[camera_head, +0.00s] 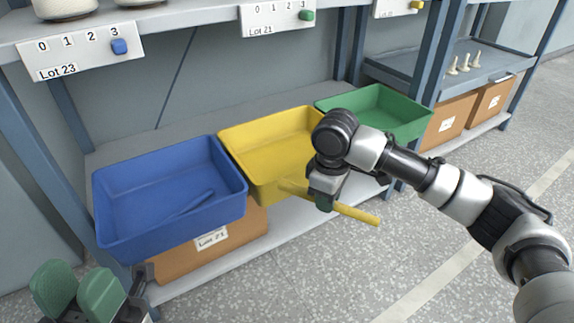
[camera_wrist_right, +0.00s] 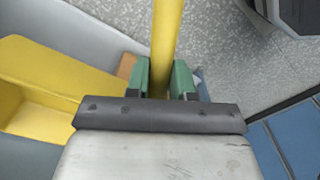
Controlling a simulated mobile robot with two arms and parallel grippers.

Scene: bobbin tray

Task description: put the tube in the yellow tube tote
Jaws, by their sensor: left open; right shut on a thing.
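A yellow tube (camera_head: 355,213) is held in my right gripper (camera_head: 325,200). The gripper is shut around its middle part, and the tube slants down to the right, with one end near the front wall of the yellow tote (camera_head: 236,160). In the right wrist view the tube (camera_wrist_right: 166,40) runs between the green fingers of the gripper (camera_wrist_right: 165,80). The yellow tote (camera_wrist_right: 75,78) shows at the left there. The tote stands on the shelf between the blue and green totes and looks empty. My left gripper (camera_head: 78,290) is open and empty at the lower left.
A blue tote (camera_head: 120,230) holding a blue tube (camera_head: 190,204) stands to the left. A green tote (camera_head: 345,102) stands to the right. Number plates (camera_head: 85,52) hang on the shelf above. The floor in front is clear.

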